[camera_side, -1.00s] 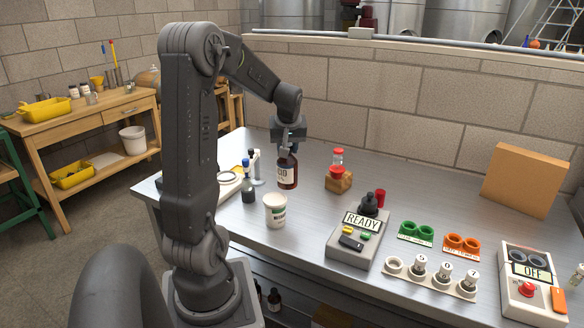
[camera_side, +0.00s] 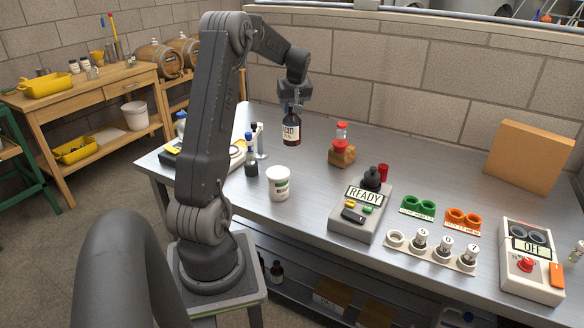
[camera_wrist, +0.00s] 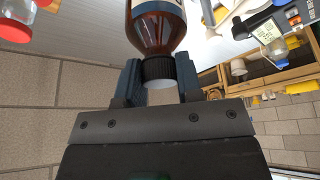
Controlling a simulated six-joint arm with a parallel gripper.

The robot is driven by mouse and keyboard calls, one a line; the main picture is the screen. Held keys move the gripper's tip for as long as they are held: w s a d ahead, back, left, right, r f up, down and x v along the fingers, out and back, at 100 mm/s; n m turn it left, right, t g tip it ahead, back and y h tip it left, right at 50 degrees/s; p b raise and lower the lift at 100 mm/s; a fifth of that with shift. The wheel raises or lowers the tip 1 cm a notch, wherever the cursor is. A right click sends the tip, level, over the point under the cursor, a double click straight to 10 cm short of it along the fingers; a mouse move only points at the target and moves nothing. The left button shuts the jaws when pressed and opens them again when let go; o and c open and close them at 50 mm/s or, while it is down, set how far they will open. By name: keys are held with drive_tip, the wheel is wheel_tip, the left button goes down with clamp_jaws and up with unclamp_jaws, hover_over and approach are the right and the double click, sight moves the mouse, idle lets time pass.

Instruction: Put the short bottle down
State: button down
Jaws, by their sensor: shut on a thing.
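The short brown bottle (camera_side: 291,130) has a white label that seems to read ACID. My gripper (camera_side: 292,105) is shut on its neck from above, and the bottle hangs upright. Whether its base touches the grey bench (camera_side: 310,195) or is just above it, I cannot tell. In the wrist view, my gripper (camera_wrist: 160,76) has its two dark blue fingers on either side of the black cap (camera_wrist: 159,68). The brown bottle body (camera_wrist: 155,30) runs out of the top of that view.
A white cup (camera_side: 279,185) is nearer the front. A blue-capped bottle (camera_side: 250,169) and a small stand (camera_side: 261,153) are to the left. The READY box (camera_side: 360,213) is front right.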

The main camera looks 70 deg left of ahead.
sight(292, 135)
drive_tip(key=shift+w+a+f, duration=0.1)
drive_tip(key=shift+a+f, duration=0.15)
drive_tip(key=shift+a, duration=0.1)
wheel_tip(292, 135, down, 10)
drive_tip(key=shift+r, duration=0.25)
drive_tip(key=shift+f, duration=0.1)
drive_tip(key=shift+f, duration=0.1)
drive_tip(key=c, duration=0.8)
unclamp_jaws()
